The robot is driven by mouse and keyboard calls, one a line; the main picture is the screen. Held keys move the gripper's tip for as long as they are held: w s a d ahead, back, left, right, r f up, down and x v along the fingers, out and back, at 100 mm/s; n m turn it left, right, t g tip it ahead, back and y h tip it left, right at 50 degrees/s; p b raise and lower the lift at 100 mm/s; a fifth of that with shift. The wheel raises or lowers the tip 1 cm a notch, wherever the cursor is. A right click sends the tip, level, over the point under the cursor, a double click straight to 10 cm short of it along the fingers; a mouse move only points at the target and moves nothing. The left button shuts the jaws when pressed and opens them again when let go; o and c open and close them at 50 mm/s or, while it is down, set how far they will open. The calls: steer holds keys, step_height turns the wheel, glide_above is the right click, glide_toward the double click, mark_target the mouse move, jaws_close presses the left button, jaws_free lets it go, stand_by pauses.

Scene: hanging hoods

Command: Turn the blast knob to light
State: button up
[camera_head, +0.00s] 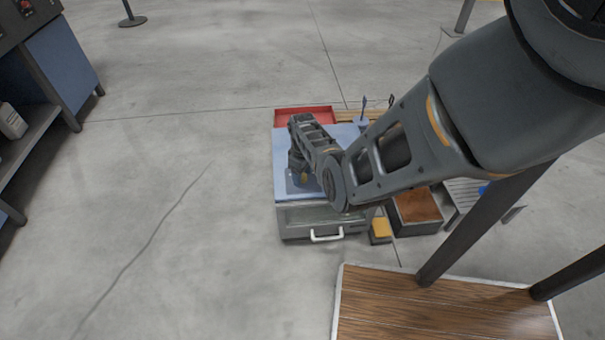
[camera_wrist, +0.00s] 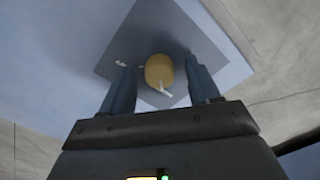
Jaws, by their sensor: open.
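The knob (camera_wrist: 159,69) is a round, yellow-tan piece on a dark grey square plate (camera_wrist: 163,32), set on a light blue surface. A white mark lies at the knob's lower edge, and another white mark lies on the plate to its left. My gripper (camera_wrist: 161,88) is open, with one blue-grey finger on each side of the knob. I cannot tell whether the fingers touch it. In the head view my arm reaches down to the light blue top (camera_head: 283,150) of a cabinet, and my gripper hides most of the knob's area there.
The cabinet front has a white handle (camera_head: 326,236). A red tray (camera_head: 303,115) lies behind it. Brown boxes (camera_head: 417,208) and a small yellow block (camera_head: 381,228) stand to its right. A wooden-topped table (camera_head: 400,305) is at the front. The floor to the left is clear up to a blue workbench (camera_head: 66,65).

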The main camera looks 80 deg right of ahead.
mark_target(303, 176)
step_height(303, 176, up, 8)
steer(key=p, duration=0.3)
steer(key=shift+f, duration=0.1)
steer(key=shift+a, duration=0.1)
stand_by(0.5)
